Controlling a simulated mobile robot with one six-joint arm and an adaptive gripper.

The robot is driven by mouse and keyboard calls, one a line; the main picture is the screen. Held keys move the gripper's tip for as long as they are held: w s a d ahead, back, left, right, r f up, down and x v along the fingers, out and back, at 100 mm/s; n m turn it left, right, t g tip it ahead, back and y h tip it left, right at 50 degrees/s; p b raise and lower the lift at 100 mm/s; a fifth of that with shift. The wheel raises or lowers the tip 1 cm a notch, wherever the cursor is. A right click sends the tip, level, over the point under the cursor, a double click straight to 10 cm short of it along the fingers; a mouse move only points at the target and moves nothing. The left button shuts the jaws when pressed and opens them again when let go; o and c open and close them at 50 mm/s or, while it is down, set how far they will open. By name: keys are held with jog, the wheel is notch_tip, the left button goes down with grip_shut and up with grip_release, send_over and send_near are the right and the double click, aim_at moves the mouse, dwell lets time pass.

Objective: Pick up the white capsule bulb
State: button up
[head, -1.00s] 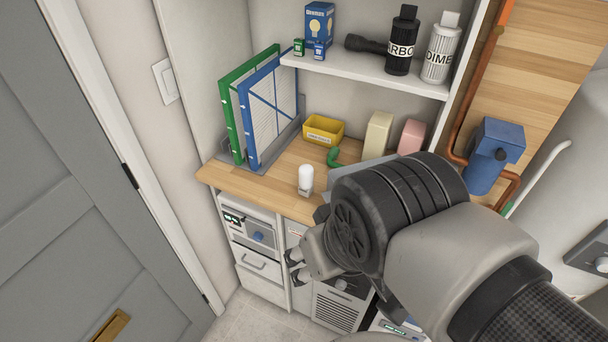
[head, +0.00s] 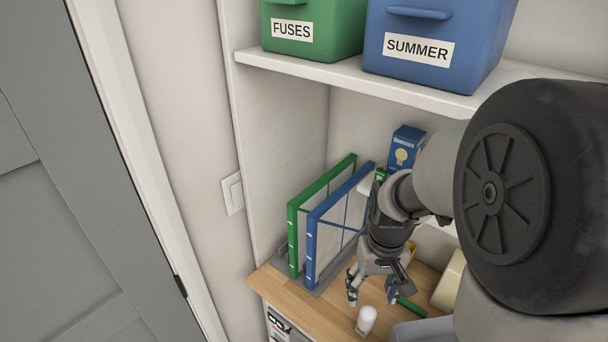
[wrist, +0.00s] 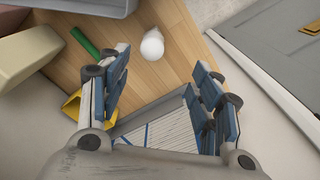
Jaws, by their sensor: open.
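The white capsule bulb (head: 366,319) stands on the wooden counter (head: 278,286) near its front edge in the head view. In the wrist view the bulb (wrist: 152,45) shows from above, beyond the fingertips and roughly between their lines. My gripper (head: 374,288) is above the counter, a little behind and above the bulb. In the wrist view my gripper (wrist: 160,78) has its two fingers wide apart with nothing between them. The bulb's base is mostly hidden in the wrist view.
Green and blue framed filters (head: 322,218) stand left of my gripper. A yellow bin (wrist: 73,108), a green piece (wrist: 84,42), a cream block (wrist: 27,55) and a grey tray (wrist: 75,6) are close by. A shelf (head: 400,82) with labelled bins hangs above.

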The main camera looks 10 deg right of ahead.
aim_at(367, 311)
jog(key=shift+w+d+f, duration=0.45)
jog(key=shift+w+f, duration=0.15)
jog(key=shift+f, duration=0.1)
jog(key=f+b, duration=0.3)
jog(key=f, duration=0.8)
jog(key=shift+s, duration=0.2)
jog(key=shift+w+d+f+b, duration=0.15)
jog(key=shift+f+b, duration=0.3)
jog(key=shift+f, duration=1.05)
jog(key=shift+w+d+f+b, duration=0.1)
jog(key=shift+f+b, duration=0.3)
jog(key=shift+f, duration=1.1)
jog(key=shift+c, duration=0.6)
jog(key=c, duration=1.1)
